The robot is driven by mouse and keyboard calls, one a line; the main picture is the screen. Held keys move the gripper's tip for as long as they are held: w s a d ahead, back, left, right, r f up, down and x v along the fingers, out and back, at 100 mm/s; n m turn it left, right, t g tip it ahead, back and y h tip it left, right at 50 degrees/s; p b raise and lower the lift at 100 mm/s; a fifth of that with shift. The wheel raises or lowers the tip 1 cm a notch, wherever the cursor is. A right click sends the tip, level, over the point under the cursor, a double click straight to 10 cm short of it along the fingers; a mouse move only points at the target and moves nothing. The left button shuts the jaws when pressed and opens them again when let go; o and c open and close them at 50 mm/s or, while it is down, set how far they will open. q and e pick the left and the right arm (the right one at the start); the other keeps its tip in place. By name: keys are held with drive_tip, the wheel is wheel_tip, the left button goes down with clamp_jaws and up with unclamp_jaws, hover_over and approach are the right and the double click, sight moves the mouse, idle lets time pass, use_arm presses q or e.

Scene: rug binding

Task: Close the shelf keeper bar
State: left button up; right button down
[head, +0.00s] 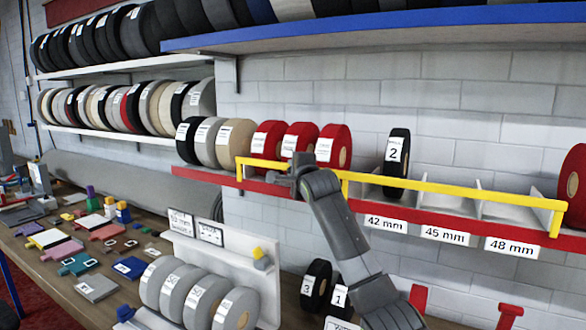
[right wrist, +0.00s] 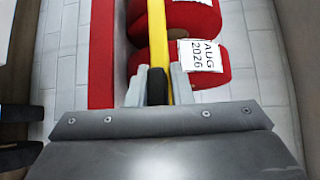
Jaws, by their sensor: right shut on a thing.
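The yellow keeper bar (head: 440,187) runs along the front of the red-edged shelf (head: 280,188), with a bent-down end at the left and another at the right. My right gripper (head: 300,172) is at the bar's left part, in front of the red rolls. In the right wrist view the fingers (right wrist: 157,86) are shut on a black piece, seemingly a grip on the bar, and the yellow bar (right wrist: 157,35) runs away just beyond it. I cannot tell whether the bar's ends are seated. My left gripper is not in view.
Red rolls (head: 302,138) and a black roll marked 2 (head: 397,155) stand on the shelf behind the bar. A blue-edged shelf (head: 380,27) hangs above. Below, the bench (head: 60,290) holds a rack of grey rolls (head: 235,308) and several small items.

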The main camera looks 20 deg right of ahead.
drive_tip(key=shift+f, duration=0.35)
drive_tip(key=c, duration=1.4)
unclamp_jaws()
drive_tip(key=shift+c, duration=0.2)
drive_tip(key=shift+o, duration=0.4)
drive_tip(key=shift+w+d, duration=0.1)
drive_tip(key=shift+w, duration=0.05)
drive_tip(key=shift+r, duration=0.1)
drive_tip(key=shift+s+r+b, duration=0.1)
drive_tip(key=shift+s+b, duration=0.25)
drive_tip(key=shift+s, duration=0.2)
drive_tip(key=s+a+r+b, duration=0.1)
drive_tip(key=s+b, duration=0.5)
drive_tip(key=s, duration=1)
drive_tip(key=shift+a+b, duration=0.15)
drive_tip(key=shift+b, duration=0.15)
